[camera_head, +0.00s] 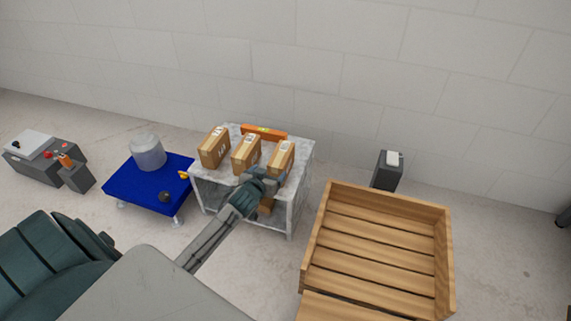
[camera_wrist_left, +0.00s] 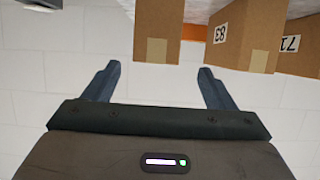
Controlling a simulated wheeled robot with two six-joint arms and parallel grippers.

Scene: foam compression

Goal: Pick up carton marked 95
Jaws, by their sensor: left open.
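Three brown cartons stand in a row on a grey marble-look stand (camera_head: 301,172): a left carton (camera_head: 213,149), a middle carton (camera_head: 245,155) and a right carton (camera_head: 281,159). My left gripper (camera_head: 267,180) is open and empty at the front of the right carton, partly covering its lower part. In the left wrist view, which looks upside down, a carton (camera_wrist_left: 157,30) lies between and just beyond the open fingertips (camera_wrist_left: 160,69); no number shows on it. Beside it are the carton marked 83 (camera_wrist_left: 243,35) and the carton marked 71 (camera_wrist_left: 297,45). My right gripper is not in view.
An orange spirit level (camera_head: 264,132) lies behind the cartons. A wooden crate (camera_head: 447,255) stands to the right, with a dark box (camera_head: 386,173) behind it. A blue table (camera_head: 135,192) with a grey cylinder (camera_head: 147,152) is left of the stand. Grey equipment (camera_head: 42,155) is far left.

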